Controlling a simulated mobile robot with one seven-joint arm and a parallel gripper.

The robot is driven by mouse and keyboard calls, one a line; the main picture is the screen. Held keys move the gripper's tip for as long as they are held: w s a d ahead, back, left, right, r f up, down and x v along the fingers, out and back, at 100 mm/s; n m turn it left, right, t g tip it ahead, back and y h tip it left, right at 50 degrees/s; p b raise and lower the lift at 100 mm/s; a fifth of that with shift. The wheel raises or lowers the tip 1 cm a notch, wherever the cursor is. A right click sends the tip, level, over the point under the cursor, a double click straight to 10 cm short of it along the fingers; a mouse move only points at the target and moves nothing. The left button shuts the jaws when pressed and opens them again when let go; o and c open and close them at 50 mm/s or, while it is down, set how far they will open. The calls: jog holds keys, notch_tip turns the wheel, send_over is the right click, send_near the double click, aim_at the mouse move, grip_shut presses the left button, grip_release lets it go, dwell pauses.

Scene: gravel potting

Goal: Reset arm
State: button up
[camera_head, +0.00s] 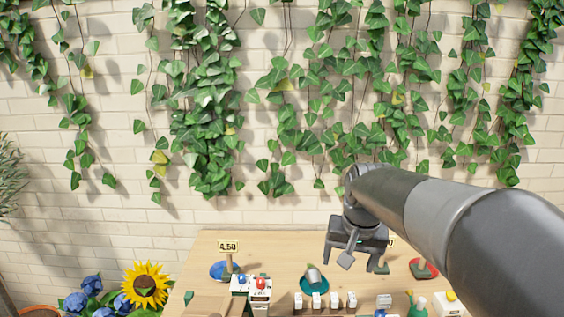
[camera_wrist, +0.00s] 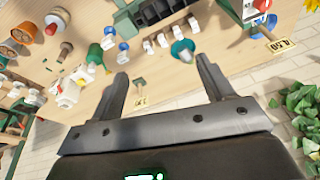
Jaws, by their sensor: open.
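My gripper (camera_head: 356,255) hangs over the back of the wooden table, with its fingers pointing down. In the wrist view my gripper (camera_wrist: 160,88) shows two fingers spread wide apart, with nothing held between them. A teal saucer (camera_head: 304,287) with a grey cup (camera_head: 314,275) tipped in it lies on the table to the left of my gripper. The same teal saucer shows in the wrist view (camera_wrist: 178,46).
The wooden table (camera_head: 275,245) holds a 4.50 price sign (camera_head: 228,246), a blue saucer (camera_head: 219,271), a red dish (camera_head: 428,266), several small white blocks (camera_head: 334,299) and bottles. A sunflower (camera_head: 146,284) stands at left. An ivy-covered brick wall (camera_head: 110,225) rises behind.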

jog(key=s+d+f+n+t, duration=0.1)
jog(key=s+f+n+t, duration=0.1)
jog(key=s, duration=1.6)
jog(key=shift+s+f, duration=0.4)
jog(key=shift+f, duration=0.15)
jog(key=shift+o, duration=0.3)
jog(key=o, duration=0.5)
